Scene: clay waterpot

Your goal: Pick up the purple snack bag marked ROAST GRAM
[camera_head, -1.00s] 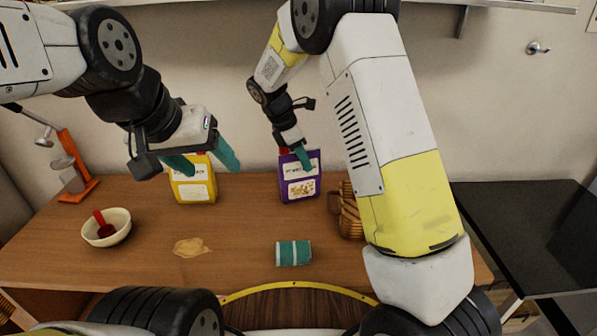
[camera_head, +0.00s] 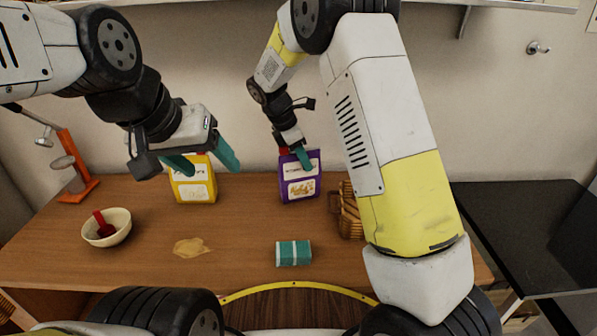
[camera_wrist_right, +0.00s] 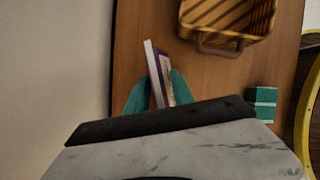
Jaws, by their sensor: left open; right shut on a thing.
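The purple snack bag (camera_head: 300,188) with white labels stands upright at the back of the wooden table in the head view. Its printed name is too small to read surely. My right gripper (camera_head: 304,160) is shut on its upper part from above. In the right wrist view the bag (camera_wrist_right: 157,70) sits between the teal fingers of my right gripper (camera_wrist_right: 158,90). My left gripper (camera_head: 202,160) is open and empty, in front of and above the yellow bag (camera_head: 193,188), hiding part of its top.
A wicker basket (camera_head: 350,212) stands right of the purple bag, partly behind my right arm. A teal packet (camera_head: 293,253) lies near the front. A bowl (camera_head: 121,236) with a red scoop, a tan patch (camera_head: 191,247) and an orange stand (camera_head: 78,165) are on the left.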

